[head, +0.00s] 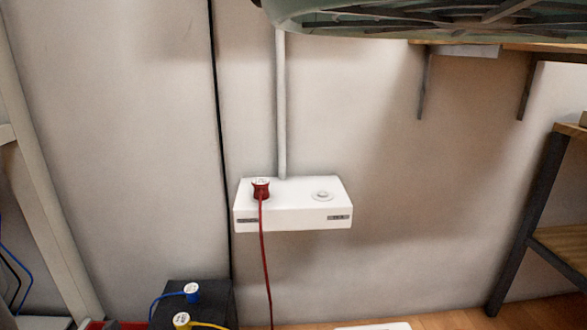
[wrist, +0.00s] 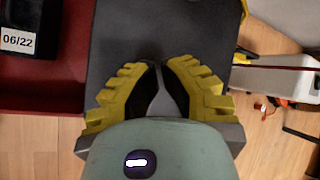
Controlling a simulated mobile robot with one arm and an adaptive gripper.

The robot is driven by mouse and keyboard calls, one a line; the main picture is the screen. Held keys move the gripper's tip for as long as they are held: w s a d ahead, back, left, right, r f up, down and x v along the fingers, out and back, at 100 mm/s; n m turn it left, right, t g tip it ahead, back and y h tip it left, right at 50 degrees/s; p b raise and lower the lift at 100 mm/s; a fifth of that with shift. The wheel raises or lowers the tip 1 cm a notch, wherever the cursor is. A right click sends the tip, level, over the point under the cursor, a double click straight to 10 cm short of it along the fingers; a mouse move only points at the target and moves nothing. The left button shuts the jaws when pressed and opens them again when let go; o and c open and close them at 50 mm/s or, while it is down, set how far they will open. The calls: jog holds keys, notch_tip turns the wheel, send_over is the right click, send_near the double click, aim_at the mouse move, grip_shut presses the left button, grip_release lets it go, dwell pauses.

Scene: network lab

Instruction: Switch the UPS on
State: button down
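In the head view a dark box (head: 213,299) stands on the floor against the wall. A blue plug (head: 192,291) and a yellow plug (head: 181,320) are on it, with cables. I cannot tell for sure that it is the UPS; no power switch is readable. In the wrist view my gripper (wrist: 160,67), with yellow ribbed fingers and black pads, has its fingertips drawn together, with nothing visible between them. It is above a plain dark grey surface (wrist: 195,25); the height is unclear. My gripper is not visible in the head view.
A white wall outlet box (head: 293,222) holds a red plug (head: 261,187) with a hanging red cable; its right socket (head: 322,195) is empty. A red tray (wrist: 40,97) holds a black block labelled 06/22 (wrist: 18,40). A white object (wrist: 275,77) is at right. Wooden shelving (head: 562,245) stands right.

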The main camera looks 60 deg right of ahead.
jog(key=shift+r, duration=0.1)
notch_tip(320, 180, up, 6)
jog(key=p, duration=0.6)
dwell(0.4)
